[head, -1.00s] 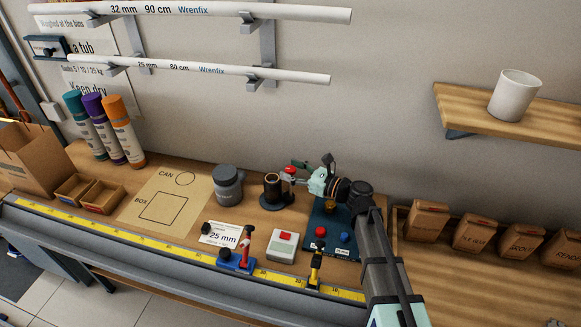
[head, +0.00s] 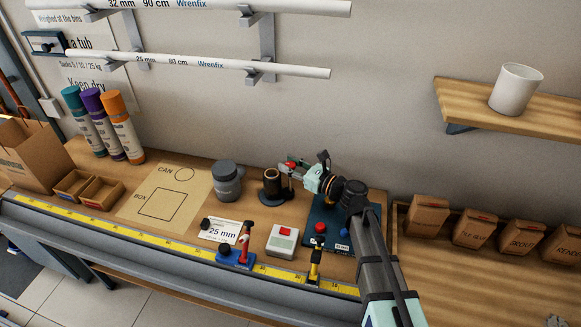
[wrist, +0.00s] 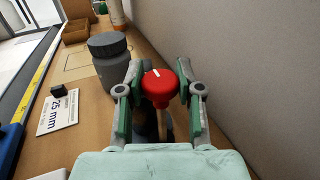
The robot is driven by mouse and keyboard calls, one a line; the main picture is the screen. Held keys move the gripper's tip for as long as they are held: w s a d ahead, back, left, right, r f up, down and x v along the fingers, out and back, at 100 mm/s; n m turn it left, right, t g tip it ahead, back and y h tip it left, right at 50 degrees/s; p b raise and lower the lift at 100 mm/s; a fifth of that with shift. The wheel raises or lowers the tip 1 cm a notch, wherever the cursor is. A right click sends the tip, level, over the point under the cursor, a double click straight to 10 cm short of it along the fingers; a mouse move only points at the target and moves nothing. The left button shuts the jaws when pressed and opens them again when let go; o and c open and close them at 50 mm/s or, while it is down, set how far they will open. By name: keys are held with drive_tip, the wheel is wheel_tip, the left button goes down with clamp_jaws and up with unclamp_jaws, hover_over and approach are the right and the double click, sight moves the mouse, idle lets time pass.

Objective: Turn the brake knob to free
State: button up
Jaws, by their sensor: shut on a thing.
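A red round knob (wrist: 158,88) with a short white mark on its top stands between the fingers of my gripper (wrist: 159,98) in the wrist view. My gripper is shut on this knob. In the head view, my gripper (head: 296,168) is at the back of the bench, just right of a dark cup-shaped piece (head: 272,184). A bit of the red knob (head: 290,165) shows there. The knob's lower part and any free or locked lettering are hidden or too small to read.
A grey lidded jar (head: 227,182) stands left of the dark piece. A blue board (head: 317,240) with a red and a blue button lies below my arm. A grey box with a red button (head: 282,241) sits in front. The wall is close behind.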

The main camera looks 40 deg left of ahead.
drive_tip(key=m+t+b, duration=0.2)
drive_tip(key=t, duration=0.1)
drive_tip(key=shift+s+f+t, duration=0.1)
drive_tip(key=shift+s+t, duration=0.05)
drive_tip(key=shift+t, duration=0.25)
drive_tip(key=shift+m+t+h+b, duration=0.3)
drive_tip(key=shift+m+t+b, duration=0.05)
drive_tip(key=shift+m+t, duration=0.4)
drive_tip(key=shift+r, duration=0.2)
drive_tip(key=o, duration=1.1)
drive_tip(key=shift+a, duration=0.1)
drive_tip(key=shift+o, duration=0.2)
drive_tip(key=v, duration=1.2)
